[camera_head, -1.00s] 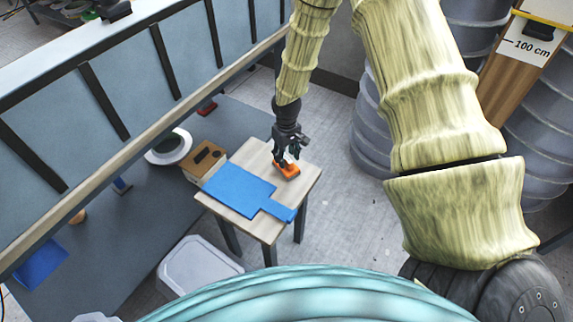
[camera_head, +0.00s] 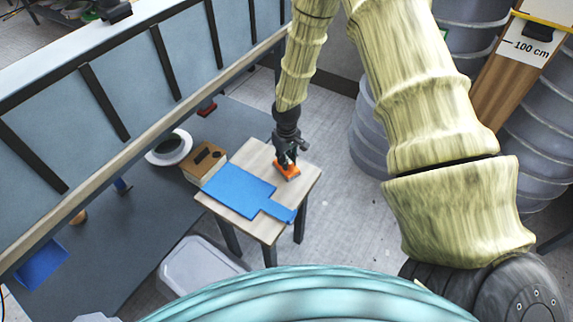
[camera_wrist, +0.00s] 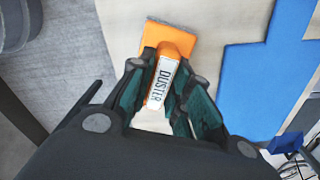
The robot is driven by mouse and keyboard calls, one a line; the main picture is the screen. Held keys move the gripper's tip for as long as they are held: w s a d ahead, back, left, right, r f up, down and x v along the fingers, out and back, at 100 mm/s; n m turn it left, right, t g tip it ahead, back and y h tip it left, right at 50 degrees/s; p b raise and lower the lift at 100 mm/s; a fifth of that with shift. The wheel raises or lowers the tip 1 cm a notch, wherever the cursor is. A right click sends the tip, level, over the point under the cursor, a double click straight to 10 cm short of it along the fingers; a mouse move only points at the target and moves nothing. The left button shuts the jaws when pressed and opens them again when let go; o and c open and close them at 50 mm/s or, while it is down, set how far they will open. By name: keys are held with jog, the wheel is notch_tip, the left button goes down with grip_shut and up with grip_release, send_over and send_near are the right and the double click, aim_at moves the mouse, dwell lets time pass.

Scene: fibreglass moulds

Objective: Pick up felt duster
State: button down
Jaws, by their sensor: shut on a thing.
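The felt duster (camera_head: 288,170) is orange with a white label reading "DUSTER". It lies at the right part of the small wooden table (camera_head: 232,217). My gripper (camera_head: 287,161) is above it, pointing down. In the wrist view the duster (camera_wrist: 185,42) has its orange base beyond the fingers and its labelled handle between them. My gripper (camera_wrist: 160,100) is shut on that handle. The underside of the duster is hidden, so I cannot tell whether it touches the tabletop.
A blue flat paddle-shaped sheet (camera_head: 238,190) lies on the table beside the duster. A wooden box (camera_head: 204,160) and a white round item (camera_head: 168,148) are to the left. A pale lidded bin (camera_head: 200,268) stands in front. Large grey ribbed drums (camera_head: 368,130) stand at right.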

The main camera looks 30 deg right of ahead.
jog(key=shift+r+b, duration=0.5)
jog(key=shift+r, duration=4.55)
